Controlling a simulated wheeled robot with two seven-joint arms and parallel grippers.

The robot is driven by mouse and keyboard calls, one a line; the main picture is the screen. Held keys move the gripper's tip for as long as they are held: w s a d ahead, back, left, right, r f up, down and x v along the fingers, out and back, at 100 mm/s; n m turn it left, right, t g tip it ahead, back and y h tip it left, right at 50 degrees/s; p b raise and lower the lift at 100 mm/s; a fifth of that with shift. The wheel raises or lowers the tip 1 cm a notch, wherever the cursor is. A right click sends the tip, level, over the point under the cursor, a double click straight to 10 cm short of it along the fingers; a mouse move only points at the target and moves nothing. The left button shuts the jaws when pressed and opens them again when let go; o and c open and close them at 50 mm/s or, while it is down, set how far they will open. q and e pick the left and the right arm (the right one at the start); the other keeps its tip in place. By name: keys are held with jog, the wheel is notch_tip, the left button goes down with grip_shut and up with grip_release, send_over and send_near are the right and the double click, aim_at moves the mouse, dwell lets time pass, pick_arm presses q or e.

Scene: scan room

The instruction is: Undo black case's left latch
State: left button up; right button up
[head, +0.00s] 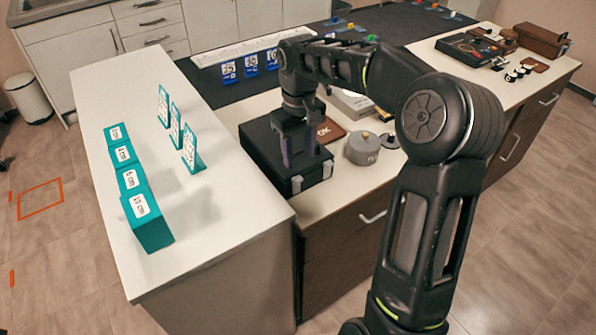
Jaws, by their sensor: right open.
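The black case (262,147) lies closed on the counter in the head view, its front side facing me. Two pale latches show on that front: the left latch (297,184) and the right latch (327,170). Both look small, and I cannot tell their exact position. My right gripper (302,155) points down over the case, near its front edge and just behind the latches in the picture. It is open, and I cannot tell whether it touches the lid. My arm and gripper hide part of the lid. My left gripper is not in view.
A grey round canister (363,149) and a brown box (329,131) stand close right of the case. Teal blocks (147,218) and teal cards (190,148) stand on the white counter (215,235) at left. A dark mat (270,84) lies behind.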

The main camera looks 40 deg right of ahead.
aim_at(298, 179)
notch_tip(298, 179, down, 7)
jog(key=shift+p, duration=0.4)
jog(key=shift+c, duration=0.3)
grip_shut()
